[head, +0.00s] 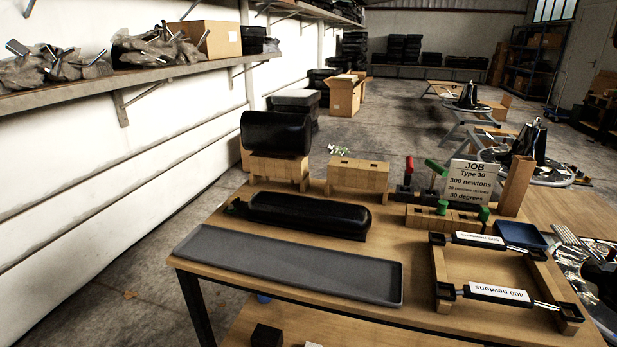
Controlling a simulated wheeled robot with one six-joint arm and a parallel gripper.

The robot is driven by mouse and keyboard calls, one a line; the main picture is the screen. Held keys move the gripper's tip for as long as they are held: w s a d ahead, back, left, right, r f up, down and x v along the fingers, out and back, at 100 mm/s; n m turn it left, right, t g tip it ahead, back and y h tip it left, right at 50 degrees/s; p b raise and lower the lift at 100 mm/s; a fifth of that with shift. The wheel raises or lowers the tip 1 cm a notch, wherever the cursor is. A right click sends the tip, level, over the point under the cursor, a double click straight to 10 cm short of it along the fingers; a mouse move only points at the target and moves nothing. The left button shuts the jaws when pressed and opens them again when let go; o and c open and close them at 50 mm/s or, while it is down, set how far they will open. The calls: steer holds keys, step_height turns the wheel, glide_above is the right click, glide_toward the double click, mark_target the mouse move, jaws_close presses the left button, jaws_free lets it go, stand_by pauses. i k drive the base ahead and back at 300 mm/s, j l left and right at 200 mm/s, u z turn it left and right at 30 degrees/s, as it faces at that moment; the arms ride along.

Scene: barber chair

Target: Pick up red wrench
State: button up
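A tool with a red grip (409,170), the only red tool I can make out, stands upright at the back of the wooden workbench (225,238). Its lower end meets a small dark block, and its shape below the grip is too small to make out. A similar tool with a green grip (436,167) leans just to its right. My gripper is not in view.
A sign (472,180) stands right of the red grip. Two labelled bars (497,293) lie across a wooden rack in front. A long grey tray (290,262), a black cushion (308,213) and a black roll (275,133) occupy the left side.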

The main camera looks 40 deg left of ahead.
mark_target(409, 159)
steer(key=l+u, duration=0.5)
steer(key=u, duration=0.2)
steer(key=k+l+u, duration=0.1)
steer(key=l+u, duration=0.15)
steer(key=u, duration=0.15)
